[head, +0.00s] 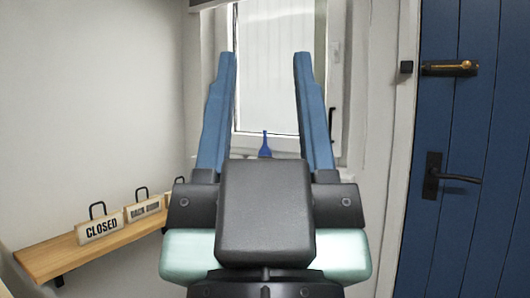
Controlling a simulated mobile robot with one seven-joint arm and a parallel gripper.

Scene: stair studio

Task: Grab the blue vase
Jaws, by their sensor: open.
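The blue vase (265,146) shows as a small, thin-necked shape in front of the lower part of the window. Its lower part is hidden behind the body of my gripper. My gripper (265,60) is in the middle of the head view with its two blue fingers pointing up and spread wide apart. It is open and nothing shows between the fingertips. The vase appears between the fingers near their base in the picture, and looks farther away than the gripper, not touching it.
A wooden shelf (50,262) on the left wall holds a "CLOSED" sign (100,228), a "BACK SOON" sign (146,208) and another partly hidden one. A window (278,70) is straight ahead. A blue door (470,240) with a black handle (450,178) stands at right.

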